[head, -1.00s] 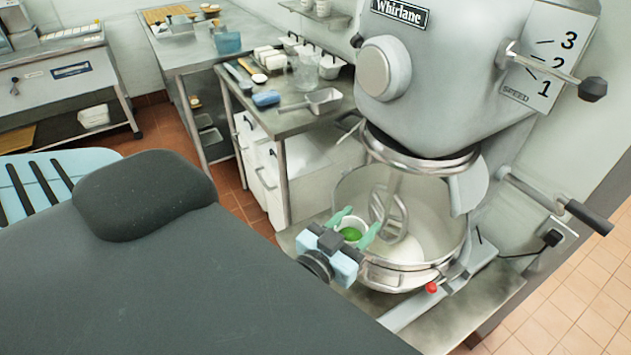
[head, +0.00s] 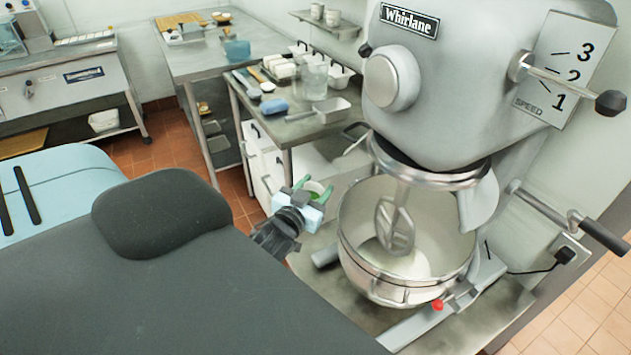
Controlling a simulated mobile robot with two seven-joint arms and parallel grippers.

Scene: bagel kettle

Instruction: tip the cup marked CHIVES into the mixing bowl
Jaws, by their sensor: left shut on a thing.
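The mixing bowl (head: 362,253) is a wide steel bowl under the mixer, with pale white material in its bottom and the beater hanging inside. My left gripper (head: 314,186) is shut on a small pale cup (head: 316,188). The green fingers sit on either side of the cup. The gripper is to the left of the bowl rim, apart from it in the picture. The cup looks about upright, with a little green at its mouth; its marking cannot be read and its contents are hard to make out. My right gripper is not in view.
The mixer (head: 440,100) stands over the bowl, with a speed lever and a crank handle at its right. A steel side table (head: 300,130) behind carries a scoop (head: 322,112), a blue item (head: 274,106) and small tubs.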

